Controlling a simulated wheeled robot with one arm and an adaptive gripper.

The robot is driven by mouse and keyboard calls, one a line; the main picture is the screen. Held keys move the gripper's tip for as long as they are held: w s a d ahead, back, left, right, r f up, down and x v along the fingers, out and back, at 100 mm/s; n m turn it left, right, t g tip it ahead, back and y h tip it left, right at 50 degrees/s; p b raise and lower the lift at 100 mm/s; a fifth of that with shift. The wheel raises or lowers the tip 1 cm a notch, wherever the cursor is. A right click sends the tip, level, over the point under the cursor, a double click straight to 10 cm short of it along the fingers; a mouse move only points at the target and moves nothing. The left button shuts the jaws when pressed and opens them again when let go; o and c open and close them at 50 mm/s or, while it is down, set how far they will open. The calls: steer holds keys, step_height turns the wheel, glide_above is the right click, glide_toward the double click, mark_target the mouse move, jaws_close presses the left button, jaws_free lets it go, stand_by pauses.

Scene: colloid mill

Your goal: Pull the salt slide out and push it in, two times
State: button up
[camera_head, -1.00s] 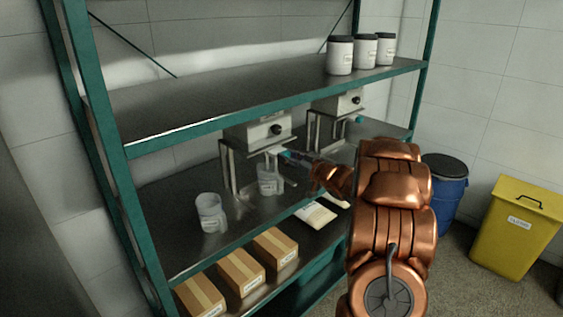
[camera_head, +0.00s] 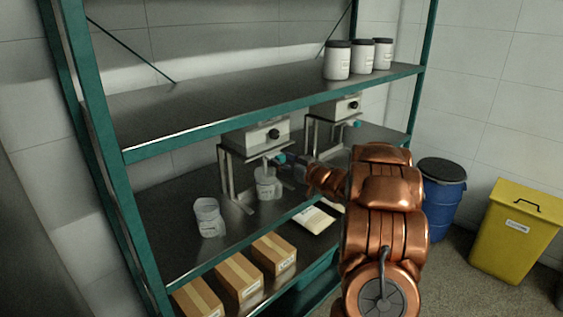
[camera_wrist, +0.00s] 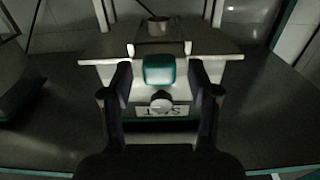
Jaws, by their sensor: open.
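The salt slide's teal knob (camera_head: 279,158) is at the front of the nearer metal dispenser (camera_head: 254,138). In the wrist view, the teal knob (camera_wrist: 159,69) sits between the two dark fingers of my gripper (camera_wrist: 161,74). The fingers are open, with a visible gap on each side of the knob. A label that seems to read SALT (camera_wrist: 165,112) appears inverted just below the knob in that view. A clear cup (camera_head: 266,184) stands under the dispenser. How far the slide is out is hard to tell.
A second dispenser (camera_head: 336,108) with its own teal knob stands farther right. Another clear cup (camera_head: 208,217) is at the left on the same shelf, and a pale packet (camera_head: 313,219) lies near its front edge. The upper shelf (camera_head: 231,103) overhangs the dispensers.

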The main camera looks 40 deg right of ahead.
steer(key=s+d, duration=0.1)
steer(key=s, duration=1)
steer(key=shift+s+d, duration=0.3)
steer(key=shift+d, duration=0.05)
steer(key=s+a+f+m+g+h, duration=0.1)
steer(key=s+a+g, duration=0.8)
steer(key=s+a, duration=0.9)
steer(key=s+a+f+g+h, duration=0.1)
steer(key=s+a+f+g, duration=0.3)
steer(key=s+a+g, duration=0.6)
steer(key=s+a, duration=0.8)
steer(key=shift+s+f+m+g+h, duration=0.2)
steer(key=shift+s+m+g+h, duration=0.1)
steer(key=shift+s+m+h, duration=0.1)
